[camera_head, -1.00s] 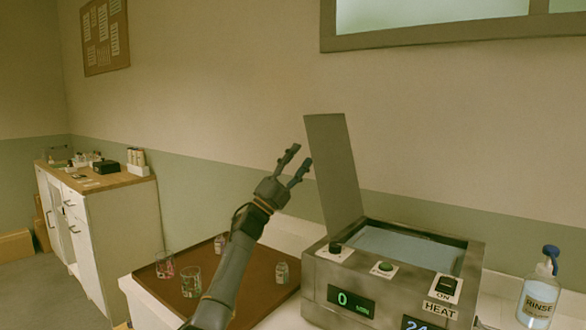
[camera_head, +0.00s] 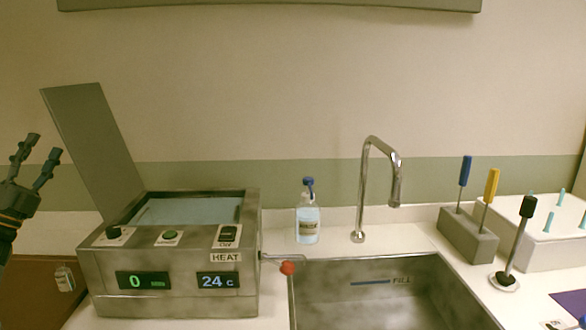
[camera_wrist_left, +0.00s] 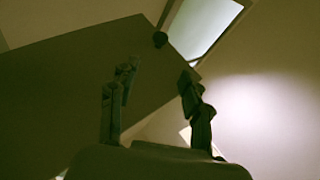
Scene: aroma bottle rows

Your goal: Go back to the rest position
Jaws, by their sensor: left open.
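My left gripper (camera_head: 42,157) is at the left edge of the head view, raised, open and empty. Its two fingers point up and sit apart, just left of the raised grey lid (camera_head: 88,150) of the metal water bath. In the left wrist view the open fingers (camera_wrist_left: 155,105) show with nothing between them, and the dark lid panel (camera_wrist_left: 65,95) fills much of the picture behind them. The water bath (camera_head: 170,285) stands below and right of the gripper, its displays reading 0 and 24 C. My right gripper is not in view.
A rinse bottle (camera_head: 308,222) stands right of the bath, beside a faucet (camera_head: 363,190) and a steel sink (camera_head: 385,300). A grey block (camera_head: 467,234) with blue and yellow tools is further right. A small bottle (camera_head: 65,279) is on the brown tray (camera_head: 30,290) at lower left.

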